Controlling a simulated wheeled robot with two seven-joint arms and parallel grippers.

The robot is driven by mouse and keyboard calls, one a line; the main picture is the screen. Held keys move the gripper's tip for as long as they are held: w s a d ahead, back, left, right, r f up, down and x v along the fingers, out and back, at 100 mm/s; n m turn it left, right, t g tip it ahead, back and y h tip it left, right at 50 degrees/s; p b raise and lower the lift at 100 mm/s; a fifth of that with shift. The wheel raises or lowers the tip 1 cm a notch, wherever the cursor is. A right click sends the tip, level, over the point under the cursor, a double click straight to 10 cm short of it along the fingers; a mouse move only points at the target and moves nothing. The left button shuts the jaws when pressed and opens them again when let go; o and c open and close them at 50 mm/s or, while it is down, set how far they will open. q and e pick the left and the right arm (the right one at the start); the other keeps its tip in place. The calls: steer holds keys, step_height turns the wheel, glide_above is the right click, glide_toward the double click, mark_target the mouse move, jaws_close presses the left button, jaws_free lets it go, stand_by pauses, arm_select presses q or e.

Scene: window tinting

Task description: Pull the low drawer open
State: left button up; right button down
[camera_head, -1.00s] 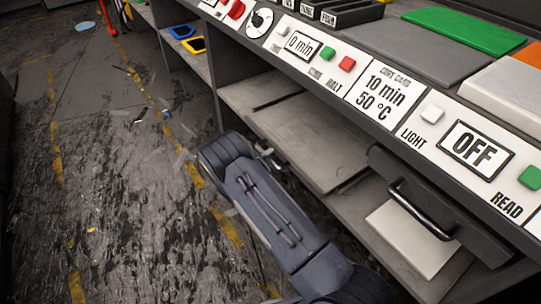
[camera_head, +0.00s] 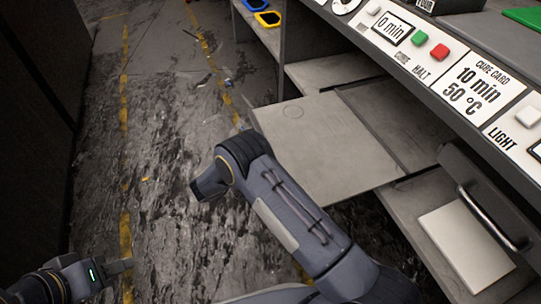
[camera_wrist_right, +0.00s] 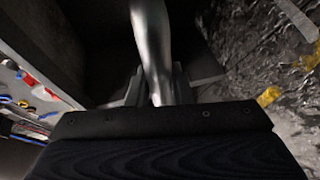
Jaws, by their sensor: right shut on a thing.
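In the right wrist view my right gripper (camera_wrist_right: 156,92) is shut on a shiny metal handle (camera_wrist_right: 150,40), which runs up from between the fingers. The surface beyond the handle is dark, and I cannot make out the drawer's front. In the head view my right arm crosses the middle and hides its own fingers and the handle. A flat grey panel (camera_head: 330,150) juts out from under the bench beside that arm; I cannot tell whether it belongs to the low drawer. My left gripper (camera_head: 110,270) is at the lower left, over the floor, away from the bench; its jaw gap is unclear.
The bench with its control labels (camera_head: 480,85) runs along the right. A dark front with another metal handle (camera_head: 495,220) and a pale sheet (camera_head: 465,250) are at the lower right. The aisle floor (camera_head: 170,130) has yellow lines, scattered scraps and free room.

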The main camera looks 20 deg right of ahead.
steer(key=shift+s+a, duration=0.1)
steer(key=shift+a, duration=0.35)
steer(key=c, duration=1.3)
jaws_free()
steer(key=p+v, duration=0.1)
steer(key=v, duration=0.6)
steer(key=shift+s+a+p, duration=0.2)
steer(key=shift+a+p, duration=0.15)
steer(key=shift+p, duration=0.05)
